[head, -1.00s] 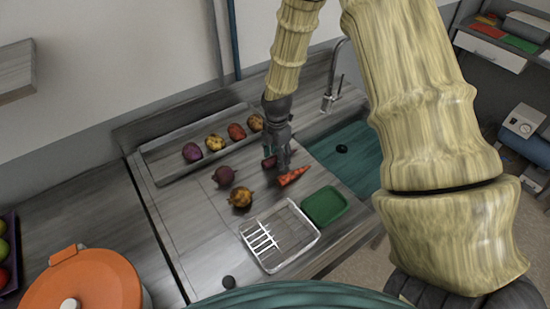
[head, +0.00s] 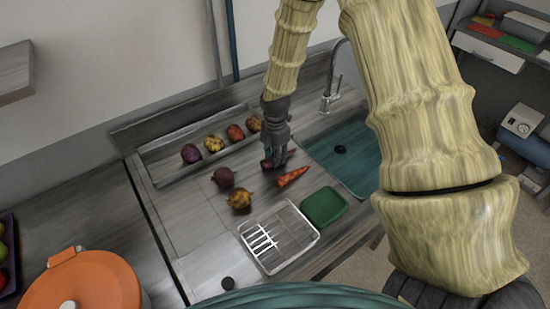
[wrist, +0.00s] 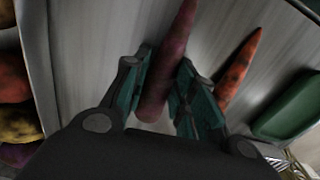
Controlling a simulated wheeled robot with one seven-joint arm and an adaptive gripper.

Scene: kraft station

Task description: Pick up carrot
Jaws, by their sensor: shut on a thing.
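A dark purple-red carrot (wrist: 170,58) lies between my gripper's teal finger pads in the wrist view, its thick end toward the palm. My gripper (wrist: 160,100) is shut on it. In the head view my gripper (head: 275,160) is low over the grey worktop, and the fingers hide most of the purple carrot. An orange carrot (head: 292,177) with dark patches lies on the worktop just in front of the gripper, apart from it. It also shows right of the fingers in the wrist view (wrist: 240,68).
A trough (head: 160,162) behind holds several round vegetables. A beet (head: 224,177) and a yellow-brown root (head: 239,198) lie left. A green tray (head: 323,206) and a white wire rack (head: 312,241) stand in front. The teal sink (head: 355,165) and tap (head: 328,98) are right.

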